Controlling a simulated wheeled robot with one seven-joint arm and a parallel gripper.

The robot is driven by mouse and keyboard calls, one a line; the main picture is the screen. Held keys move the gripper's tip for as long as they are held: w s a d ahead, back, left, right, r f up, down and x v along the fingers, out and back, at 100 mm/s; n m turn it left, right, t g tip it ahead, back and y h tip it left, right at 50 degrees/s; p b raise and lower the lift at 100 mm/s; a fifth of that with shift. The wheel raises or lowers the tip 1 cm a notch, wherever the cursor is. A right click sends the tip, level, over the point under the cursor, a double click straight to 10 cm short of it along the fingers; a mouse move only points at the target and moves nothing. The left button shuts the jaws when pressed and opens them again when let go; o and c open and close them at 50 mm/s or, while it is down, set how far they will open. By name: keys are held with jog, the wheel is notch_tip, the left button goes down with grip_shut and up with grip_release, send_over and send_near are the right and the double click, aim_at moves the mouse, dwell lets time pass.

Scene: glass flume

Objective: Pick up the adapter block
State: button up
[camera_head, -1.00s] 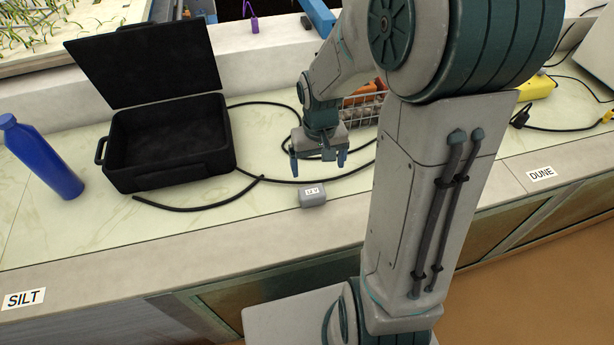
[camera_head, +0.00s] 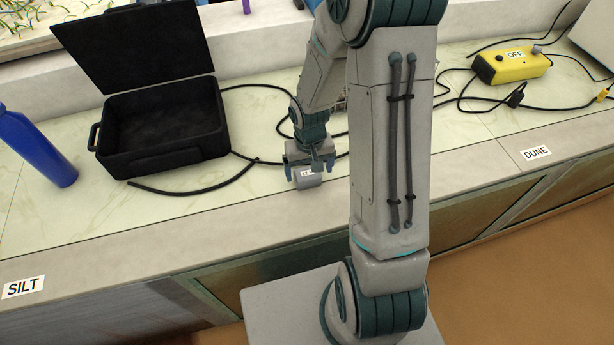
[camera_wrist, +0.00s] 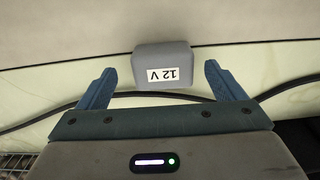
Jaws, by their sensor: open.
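The adapter block is a small grey block with a white "12 V" label. In the head view the adapter block (camera_head: 306,180) sits on the pale counter near its front edge. My gripper (camera_head: 309,172) is open right at the block, with a finger on either side of it in that view. In the wrist view the block (camera_wrist: 163,64) lies between and a little beyond the two blue fingertips of my gripper (camera_wrist: 160,72), with gaps on both sides. Whether the fingers overlap its sides in depth is hard to tell.
A black open case (camera_head: 160,128) stands left of my gripper, and a blue bottle (camera_head: 36,150) is farther left. A yellow box (camera_head: 511,66) marked OFF is at right.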

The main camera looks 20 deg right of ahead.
aim_at(307, 173)
jog(key=shift+w+a+f, duration=0.1)
jog(key=shift+w+f, duration=0.05)
jog(key=shift+f, duration=0.75)
jog(key=shift+w+a+f, duration=0.1)
jog(key=shift+f, duration=0.8)
jog(key=c, duration=1.1)
jog(key=shift+c, duration=0.2)
jog(key=shift+r, duration=0.15)
